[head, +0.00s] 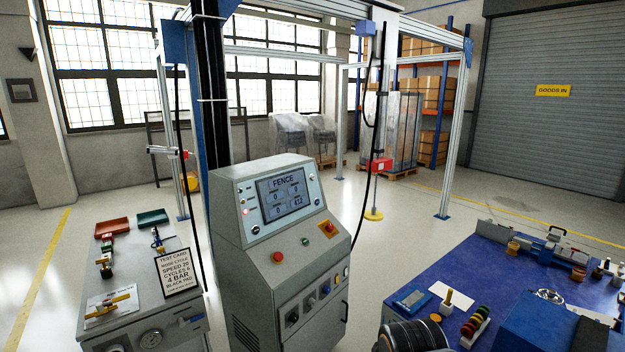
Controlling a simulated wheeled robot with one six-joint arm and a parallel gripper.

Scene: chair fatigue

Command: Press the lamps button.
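The grey control console (270,225) stands in the middle of the head view. Its screen (283,194) reads FENCE with several numbers below. Several switches (311,300) sit on the front face. Labels are too small to read, so I cannot tell which is the lamps button. My gripper is not in view.
A grey bench (130,318) with a test card (175,272) stands left of the console. A blue-topped table (455,268) with tools stands right. A dark ribbed round thing (412,338) is cut off at the bottom edge. A metal frame (465,130) rises behind; open floor lies between.

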